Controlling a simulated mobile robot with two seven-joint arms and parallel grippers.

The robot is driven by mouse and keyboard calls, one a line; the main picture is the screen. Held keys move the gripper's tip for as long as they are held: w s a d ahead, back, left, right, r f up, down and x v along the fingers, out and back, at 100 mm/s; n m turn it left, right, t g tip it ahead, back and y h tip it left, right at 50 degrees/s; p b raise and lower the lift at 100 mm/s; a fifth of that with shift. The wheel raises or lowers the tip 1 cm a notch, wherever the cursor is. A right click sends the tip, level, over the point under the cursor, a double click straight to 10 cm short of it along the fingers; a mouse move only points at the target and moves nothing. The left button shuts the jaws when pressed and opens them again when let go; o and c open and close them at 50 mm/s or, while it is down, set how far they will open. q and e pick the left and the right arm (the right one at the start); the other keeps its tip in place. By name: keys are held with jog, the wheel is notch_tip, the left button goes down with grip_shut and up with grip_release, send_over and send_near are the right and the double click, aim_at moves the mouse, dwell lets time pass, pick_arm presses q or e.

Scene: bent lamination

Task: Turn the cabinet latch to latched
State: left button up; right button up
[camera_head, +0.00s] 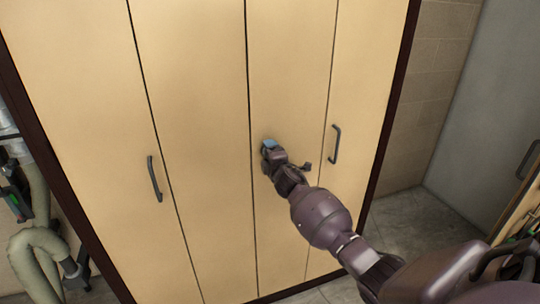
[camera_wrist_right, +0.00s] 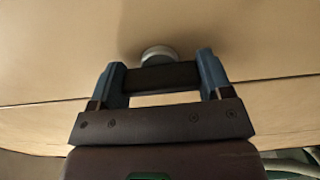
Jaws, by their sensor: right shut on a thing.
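The tall cabinet (camera_head: 205,120) has pale wood doors and fills most of the head view. In the right wrist view, the latch shows as a round grey base (camera_wrist_right: 158,54) on the door with a dark bar (camera_wrist_right: 160,77) in front of it. My right gripper (camera_wrist_right: 161,78) has blue fingers at both ends of this bar and is shut on it. The bar lies nearly parallel to the door seam in that view. In the head view, my right gripper (camera_head: 268,145) is against a door near a seam and hides the latch. My left gripper is out of view.
Dark door handles stand out at the left (camera_head: 154,178) and just right of my right wrist (camera_head: 335,144). A pale hose (camera_head: 35,240) is at the lower left. Open floor (camera_head: 415,225) lies right of the cabinet, before a grey door (camera_head: 505,120).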

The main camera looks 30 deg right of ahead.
jog(key=o, duration=0.9)
jog(key=v, duration=1)
jog(key=shift+s+p, duration=0.4)
